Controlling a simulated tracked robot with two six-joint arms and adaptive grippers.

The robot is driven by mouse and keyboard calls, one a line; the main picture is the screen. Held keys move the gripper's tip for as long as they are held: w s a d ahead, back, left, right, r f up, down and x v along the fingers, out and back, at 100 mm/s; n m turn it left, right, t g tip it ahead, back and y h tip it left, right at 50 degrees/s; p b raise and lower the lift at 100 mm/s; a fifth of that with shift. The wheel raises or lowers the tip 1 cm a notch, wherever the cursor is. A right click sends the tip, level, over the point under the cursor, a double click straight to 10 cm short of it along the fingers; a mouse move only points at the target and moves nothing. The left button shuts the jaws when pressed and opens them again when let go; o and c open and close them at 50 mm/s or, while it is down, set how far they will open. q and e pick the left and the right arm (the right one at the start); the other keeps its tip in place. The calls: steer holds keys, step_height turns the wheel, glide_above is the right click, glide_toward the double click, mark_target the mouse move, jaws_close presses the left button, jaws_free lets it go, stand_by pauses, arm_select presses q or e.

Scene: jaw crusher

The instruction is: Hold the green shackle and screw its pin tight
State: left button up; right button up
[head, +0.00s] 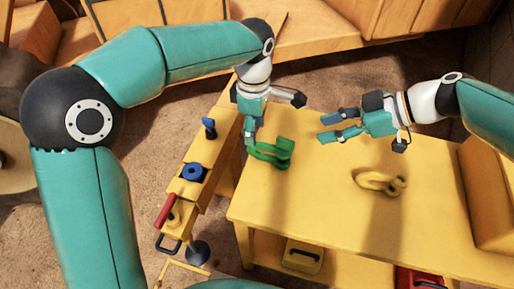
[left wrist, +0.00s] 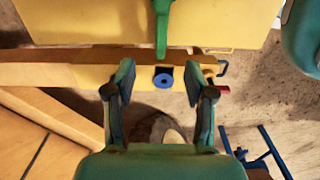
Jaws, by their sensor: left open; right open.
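The green shackle (head: 272,150) is at the far left corner of the yellow table (head: 290,205) in the head view. Part of it shows as a green bar (left wrist: 162,28) at the top of the left wrist view, in front of the open fingers. My left gripper (head: 250,137) points down right beside the shackle's left end; its fingers (left wrist: 160,72) are apart with nothing between them. My right gripper (head: 328,128) is open and empty, pointing left, to the right of the shackle and apart from it. I cannot make out the pin separately.
A yellow shackle (head: 380,182) lies on the table to the right. A narrow yellow bench with a blue round part (head: 192,173) and a red handle (head: 166,210) stands left of the table. The table's front middle is clear.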

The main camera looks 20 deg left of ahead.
mark_target(255, 150)
arm_select(q)
step_height(255, 150, down, 9)
steer(key=shift+r, duration=0.1)
steer(key=shift+c, duration=0.2)
jaws_close()
stand_by(0.3)
arm_select(e)
steer(key=shift+o, duration=0.2)
